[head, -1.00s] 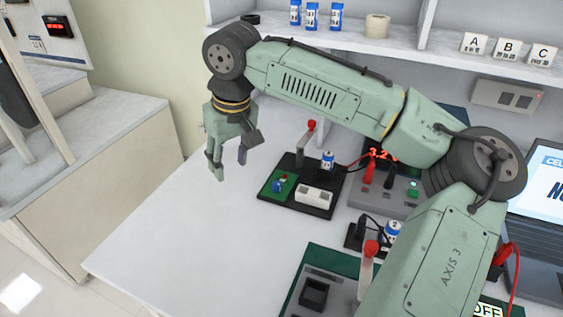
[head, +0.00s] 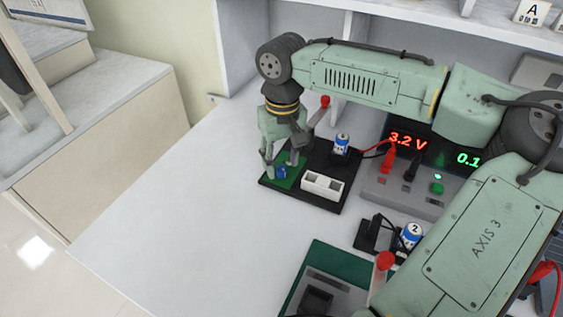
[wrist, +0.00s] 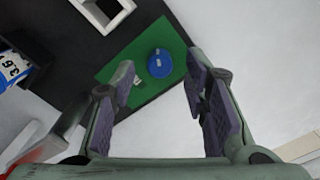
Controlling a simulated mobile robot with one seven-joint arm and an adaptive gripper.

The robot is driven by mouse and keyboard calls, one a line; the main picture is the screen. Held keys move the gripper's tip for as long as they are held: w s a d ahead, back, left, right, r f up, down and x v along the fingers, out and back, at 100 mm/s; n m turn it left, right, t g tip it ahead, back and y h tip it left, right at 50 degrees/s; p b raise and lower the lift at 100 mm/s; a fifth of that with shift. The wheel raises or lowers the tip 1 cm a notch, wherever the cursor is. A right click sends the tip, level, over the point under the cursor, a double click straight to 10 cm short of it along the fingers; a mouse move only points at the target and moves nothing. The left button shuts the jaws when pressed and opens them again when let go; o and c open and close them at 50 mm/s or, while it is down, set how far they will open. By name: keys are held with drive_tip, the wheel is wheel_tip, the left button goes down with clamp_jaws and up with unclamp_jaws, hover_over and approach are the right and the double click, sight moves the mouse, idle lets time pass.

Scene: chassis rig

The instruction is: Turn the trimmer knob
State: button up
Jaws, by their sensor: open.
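The trimmer knob, a small round blue knob (head: 281,173), sits on the green board (head: 297,183) at the left part of a black base. In the wrist view the blue knob (wrist: 159,63) shows between and beyond my fingertips, on the green patch (wrist: 140,72). My gripper (head: 281,164) is open and points down over the green board, with its fingers around the knob's place in the head view. In the wrist view my gripper (wrist: 160,78) has its two purple-padded fingers wide apart with nothing between the pads. I cannot tell the exact height left above the knob.
A meter reading 3.2 V (head: 407,141) is to the right. A second battery (head: 411,236) is nearer. The white table at left is clear.

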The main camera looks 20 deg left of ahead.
drive_tip(key=shift+f, duration=0.9)
clamp_jaws()
